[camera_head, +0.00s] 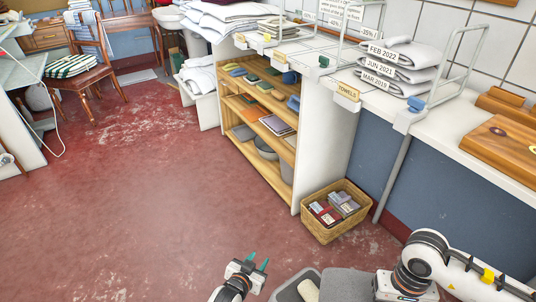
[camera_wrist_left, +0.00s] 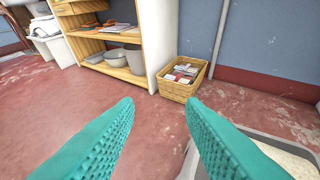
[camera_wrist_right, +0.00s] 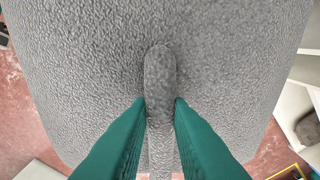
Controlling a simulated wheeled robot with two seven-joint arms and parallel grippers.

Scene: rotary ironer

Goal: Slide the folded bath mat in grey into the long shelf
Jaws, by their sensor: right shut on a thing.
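The grey folded bath mat (camera_wrist_right: 90,60) fills most of the right wrist view. My right gripper (camera_wrist_right: 160,102) is shut on a rounded fold of it. In the head view the grey mat (camera_head: 347,285) shows at the bottom edge, partly cut off, beside my right arm. A wooden shelf unit (camera_head: 250,128) with white sides stands ahead, holding folded cloths, books and grey bowls; it also shows in the left wrist view (camera_wrist_left: 125,75). Which of its boards is the long shelf I cannot tell. My left gripper (camera_head: 257,261) is open and empty above the floor.
A wicker basket (camera_head: 318,232) with small packets stands on the floor by the unit's right end. A grey bin (camera_head: 285,292) with a beige thing inside is near me. A counter with wire racks and folded towels (camera_head: 405,55) runs above.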

